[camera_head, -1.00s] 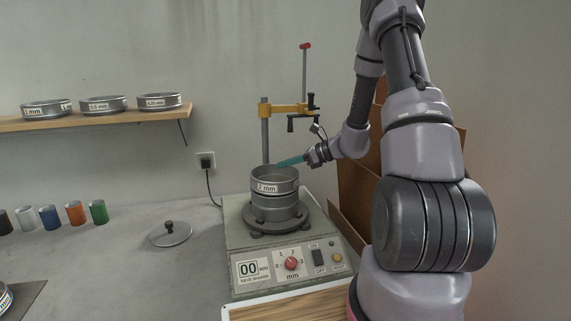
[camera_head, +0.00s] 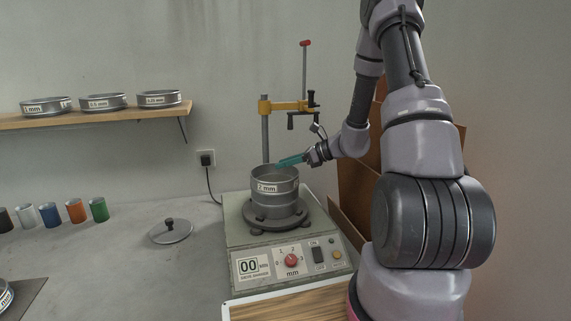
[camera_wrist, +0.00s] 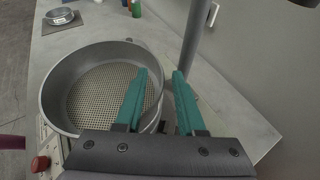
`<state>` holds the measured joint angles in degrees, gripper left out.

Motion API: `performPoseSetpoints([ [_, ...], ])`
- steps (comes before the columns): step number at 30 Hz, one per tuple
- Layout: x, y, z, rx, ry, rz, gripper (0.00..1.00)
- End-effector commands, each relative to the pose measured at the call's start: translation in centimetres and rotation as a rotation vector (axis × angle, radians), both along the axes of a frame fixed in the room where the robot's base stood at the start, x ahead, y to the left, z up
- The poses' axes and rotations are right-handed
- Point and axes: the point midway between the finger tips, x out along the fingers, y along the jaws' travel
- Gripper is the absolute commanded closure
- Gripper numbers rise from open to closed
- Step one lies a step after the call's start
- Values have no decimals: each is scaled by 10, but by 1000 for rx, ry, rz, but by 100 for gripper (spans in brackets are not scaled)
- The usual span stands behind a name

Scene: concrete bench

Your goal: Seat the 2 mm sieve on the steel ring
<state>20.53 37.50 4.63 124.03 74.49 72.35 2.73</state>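The 2 mm sieve (camera_head: 284,184), a grey metal ring with a white label, sits upright on the steel ring (camera_head: 289,207) on the shaker. No tilt or gap shows from here. In the wrist view the sieve (camera_wrist: 58,112) shows its mesh floor and round rim. My gripper (camera_head: 281,164) is at the sieve's back right rim. In the wrist view my gripper's teal fingers (camera_wrist: 160,73) are apart, one over the inside of the sieve and one outside its wall, with space between them. The seam under the sieve is hidden from the wrist view.
The shaker (camera_head: 240,240) has a front panel with a red knob (camera_head: 291,260). A clamp post with a yellow arm (camera_head: 285,107) stands close behind the sieve. A lid (camera_head: 170,232) and coloured cups (camera_head: 76,211) lie left; other sieves (camera_head: 103,102) stand on the shelf.

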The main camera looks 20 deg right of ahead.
Motion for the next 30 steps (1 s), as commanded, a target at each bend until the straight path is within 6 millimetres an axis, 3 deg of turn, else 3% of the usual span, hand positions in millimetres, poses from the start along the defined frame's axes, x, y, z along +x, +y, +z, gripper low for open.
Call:
performPoseSetpoints([
  [5,-4,-10,5,-1,-2,-2,62],
  [18,-42,-74,36,1,-1,-3,62],
  [30,-51,-86,42,0,1,0,62],
])
